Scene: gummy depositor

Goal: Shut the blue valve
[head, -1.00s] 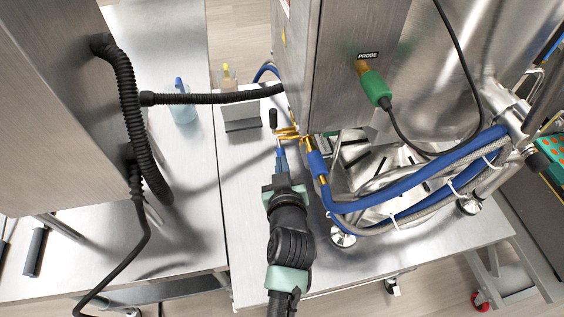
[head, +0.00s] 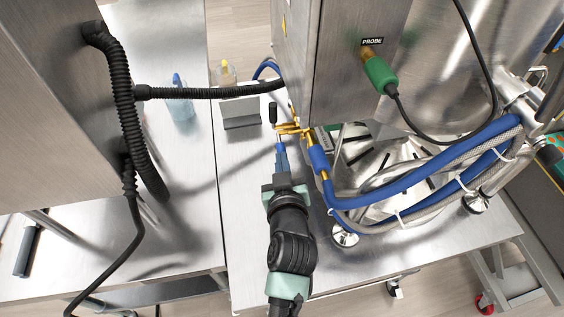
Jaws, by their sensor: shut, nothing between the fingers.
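Brass valve fittings (head: 291,129) stick out from the lower left edge of the steel cabinet, above the table. A small bright blue piece (head: 280,147), which looks like the blue valve's lever, points down from the fittings toward me. A black lever (head: 273,114) stands up on the far side of the fittings. My gripper (head: 281,153) comes in from below with its fingers shut. Its tips are at or right beside the blue piece. I cannot tell whether they touch it, and the fingers hide part of this area.
Blue hoses (head: 380,198) curve right from the fittings. A black corrugated hose (head: 210,92) crosses over the tables on the left. A steel bracket (head: 240,114) and small bottles (head: 180,98) stand behind. The table (head: 245,225) left of my arm is clear.

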